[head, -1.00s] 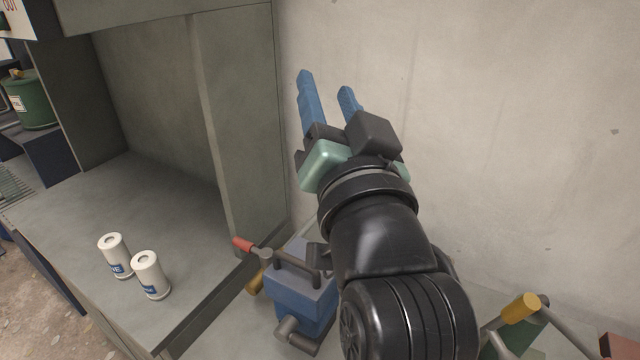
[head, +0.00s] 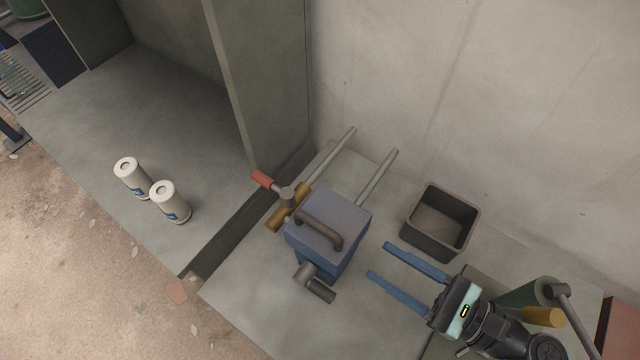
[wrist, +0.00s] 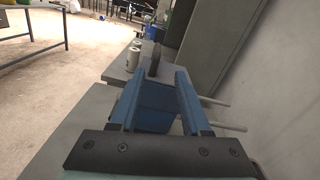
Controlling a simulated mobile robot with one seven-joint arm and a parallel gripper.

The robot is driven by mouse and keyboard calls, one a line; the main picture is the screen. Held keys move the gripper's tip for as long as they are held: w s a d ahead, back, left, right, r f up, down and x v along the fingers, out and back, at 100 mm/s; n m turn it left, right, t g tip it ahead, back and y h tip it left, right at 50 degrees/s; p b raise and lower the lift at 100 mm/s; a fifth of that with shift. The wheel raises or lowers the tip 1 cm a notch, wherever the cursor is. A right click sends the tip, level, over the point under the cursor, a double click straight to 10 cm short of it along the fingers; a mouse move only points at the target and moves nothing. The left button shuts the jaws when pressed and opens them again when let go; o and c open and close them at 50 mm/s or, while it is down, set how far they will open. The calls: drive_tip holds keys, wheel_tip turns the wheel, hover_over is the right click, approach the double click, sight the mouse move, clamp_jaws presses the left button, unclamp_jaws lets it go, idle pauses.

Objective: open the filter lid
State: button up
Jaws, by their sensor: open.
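The filter is a blue box with a blue lid (head: 330,215) and a dark arched handle (head: 320,230) on top. The lid sits closed on the box. My gripper (head: 378,262) is open and empty, to the right of the box, with its two blue fingers pointing left toward it. In the wrist view the box (wrist: 154,105) shows between and beyond the open fingers (wrist: 152,80), with the dark handle standing above it. The fingers appear apart from the handle.
A red-handled valve (head: 262,180) and brass pipe (head: 288,208) adjoin the box's left side. A dark open bin (head: 440,222) stands behind my gripper near the wall. Two white canisters (head: 170,201) stand on the left counter.

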sight(336, 237)
drive_tip(key=p+x, duration=0.1)
drive_tip(key=x, duration=0.4)
drive_tip(key=p+x, duration=0.2)
drive_tip(key=x, duration=0.4)
drive_tip(key=shift+s+a+r, duration=0.25)
drive_tip(key=shift+s+a, duration=0.05)
drive_tip(key=shift+w+a+f+p, duration=0.1)
drive_tip(key=shift+w+a+p, duration=0.2)
drive_tip(key=shift+w+a, duration=0.2)
drive_tip(key=shift+s, duration=0.1)
clamp_jaws()
idle(0.4)
